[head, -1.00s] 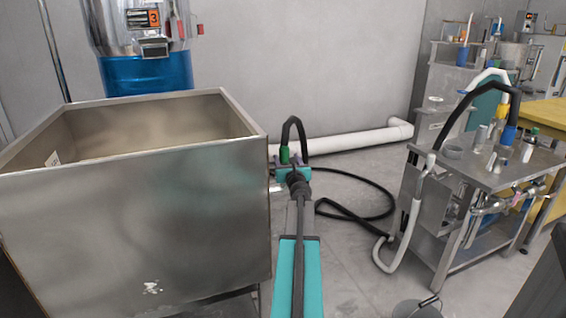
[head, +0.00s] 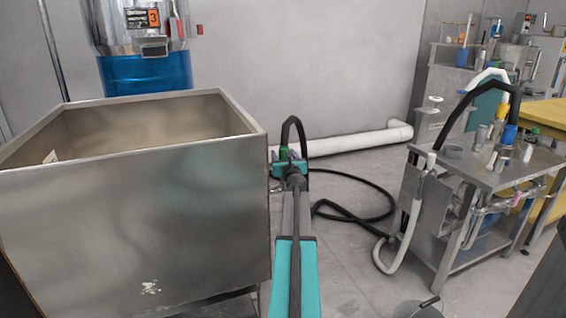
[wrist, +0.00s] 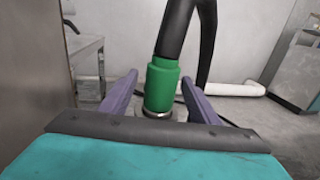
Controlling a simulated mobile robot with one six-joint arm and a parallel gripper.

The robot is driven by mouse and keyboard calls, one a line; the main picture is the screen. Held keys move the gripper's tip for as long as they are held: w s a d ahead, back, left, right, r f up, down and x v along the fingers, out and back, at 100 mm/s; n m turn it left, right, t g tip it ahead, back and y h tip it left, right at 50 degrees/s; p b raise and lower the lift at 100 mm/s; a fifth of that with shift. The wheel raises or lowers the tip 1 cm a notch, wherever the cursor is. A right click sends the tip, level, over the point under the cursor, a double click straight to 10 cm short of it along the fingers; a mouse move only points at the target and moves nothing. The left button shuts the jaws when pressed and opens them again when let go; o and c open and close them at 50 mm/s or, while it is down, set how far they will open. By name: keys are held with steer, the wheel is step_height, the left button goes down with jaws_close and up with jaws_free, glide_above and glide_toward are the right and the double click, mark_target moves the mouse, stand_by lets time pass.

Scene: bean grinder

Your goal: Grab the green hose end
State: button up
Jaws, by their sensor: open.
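The green hose end (wrist: 162,84) is a green sleeve on a black hose, above a metal collar. In the wrist view it stands upright between the two purple fingers of my gripper (wrist: 157,97). The fingers are open, with a gap on each side of the sleeve. In the head view the green hose end (head: 284,153) shows just beyond my gripper (head: 289,158), partly hidden by it. The black hose (head: 293,124) arches up from the green end and bends down behind my gripper.
A large steel bin (head: 140,215) stands close on the left of my arm. A steel table (head: 480,172) with hoses and fittings stands on the right. A white pipe (head: 350,142) runs along the back wall. A black hose loop (head: 375,187) lies on the clear floor between.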

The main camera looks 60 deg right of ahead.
mark_target(285, 149)
jaws_close()
stand_by(0.3)
steer(key=shift+r, duration=0.15)
steer(key=shift+r+p, duration=1.55)
steer(key=shift+r, duration=0.15)
steer(key=w+p+v, duration=0.1)
steer(key=v, duration=0.7)
steer(key=a+r+p+v, duration=0.1)
steer(key=p+v, duration=0.1)
steer(key=v, duration=0.5)
steer(key=shift+w+a, duration=0.15)
steer(key=shift+a, duration=0.45)
steer(key=shift+r, duration=0.15)
